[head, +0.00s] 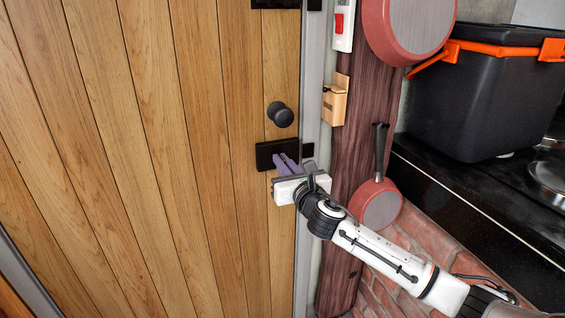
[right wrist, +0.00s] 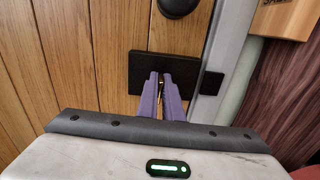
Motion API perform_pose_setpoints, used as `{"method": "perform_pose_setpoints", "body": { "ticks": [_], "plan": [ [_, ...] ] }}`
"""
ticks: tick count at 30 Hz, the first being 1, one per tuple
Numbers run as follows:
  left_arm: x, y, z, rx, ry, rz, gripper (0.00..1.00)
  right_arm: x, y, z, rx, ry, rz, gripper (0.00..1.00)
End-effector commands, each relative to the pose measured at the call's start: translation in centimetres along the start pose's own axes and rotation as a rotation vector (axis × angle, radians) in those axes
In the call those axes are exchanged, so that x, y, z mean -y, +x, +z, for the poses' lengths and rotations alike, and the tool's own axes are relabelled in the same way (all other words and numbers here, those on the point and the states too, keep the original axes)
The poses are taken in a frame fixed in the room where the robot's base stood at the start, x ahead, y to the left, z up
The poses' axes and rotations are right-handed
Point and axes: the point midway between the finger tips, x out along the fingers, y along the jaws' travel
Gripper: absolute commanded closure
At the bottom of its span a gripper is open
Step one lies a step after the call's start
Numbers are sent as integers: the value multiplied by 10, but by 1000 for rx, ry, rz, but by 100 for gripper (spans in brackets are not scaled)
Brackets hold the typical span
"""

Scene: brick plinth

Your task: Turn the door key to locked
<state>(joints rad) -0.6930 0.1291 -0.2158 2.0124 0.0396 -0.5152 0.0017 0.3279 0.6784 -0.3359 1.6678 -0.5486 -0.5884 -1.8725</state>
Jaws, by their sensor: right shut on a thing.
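The wooden plank door (head: 190,130) fills the left of the head view. A black lock plate (head: 268,154) sits near its right edge, below a round black knob (head: 280,114). My right gripper (head: 285,164) is at the lock plate with its purple fingers pointing at it. In the right wrist view the right gripper (right wrist: 163,92) is shut on the key (right wrist: 161,84), of which only a thin gold-coloured sliver shows between the fingers. The lock plate (right wrist: 140,72) lies just behind the fingertips. The key's turn angle cannot be told. My left gripper is not in view.
A grey door frame (head: 306,70) and a dark wooden post (head: 358,110) stand right of the door. A wooden box (head: 335,100) and red pans (head: 378,204) hang on the post. A black bin (head: 485,95) with orange handles stands on the dark counter (head: 465,215) at right.

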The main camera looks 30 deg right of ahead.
Motion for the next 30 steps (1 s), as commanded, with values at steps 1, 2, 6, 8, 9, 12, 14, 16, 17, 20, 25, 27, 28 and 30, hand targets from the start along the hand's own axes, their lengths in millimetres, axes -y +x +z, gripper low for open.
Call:
{"method": "perform_pose_setpoints", "body": {
  "ticks": [1, 2, 6, 8, 9, 12, 14, 16, 17, 20, 25, 27, 28, 30],
  "plan": [
    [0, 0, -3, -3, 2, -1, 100, 0, 0, 0, 0, 15, 1, 100],
    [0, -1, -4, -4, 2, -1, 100, 0, 0, 1, 0, 28, 1, 100],
    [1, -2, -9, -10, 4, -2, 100, 0, 0, 2, 1, 106, 0, 100],
    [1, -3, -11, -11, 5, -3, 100, 1, 0, 2, 1, 150, 0, 100],
    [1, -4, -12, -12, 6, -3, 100, 0, 0, 2, 0, 183, 0, 100],
    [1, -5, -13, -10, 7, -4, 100, 1, 0, 1, 0, 272, 1, 100],
    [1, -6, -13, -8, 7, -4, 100, 1, 0, 1, 0, 330, -1, 100],
    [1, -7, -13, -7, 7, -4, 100, 1, 0, 1, -1, 398, 0, 100],
    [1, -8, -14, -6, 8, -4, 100, 1, 0, 1, 0, 426, 0, 100],
    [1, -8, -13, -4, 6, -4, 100, 2, 0, 1, 0, 521, 0, 100],
    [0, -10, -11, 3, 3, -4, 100, 2, 0, 0, 0, 683, 0, 100],
    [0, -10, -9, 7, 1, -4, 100, 2, 0, 0, 0, 751, 0, 100],
    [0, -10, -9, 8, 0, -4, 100, 3, 0, 0, 1, 779, -1, 100],
    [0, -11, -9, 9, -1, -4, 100, 3, 0, 0, 1, 845, 0, 100]
  ]
}}
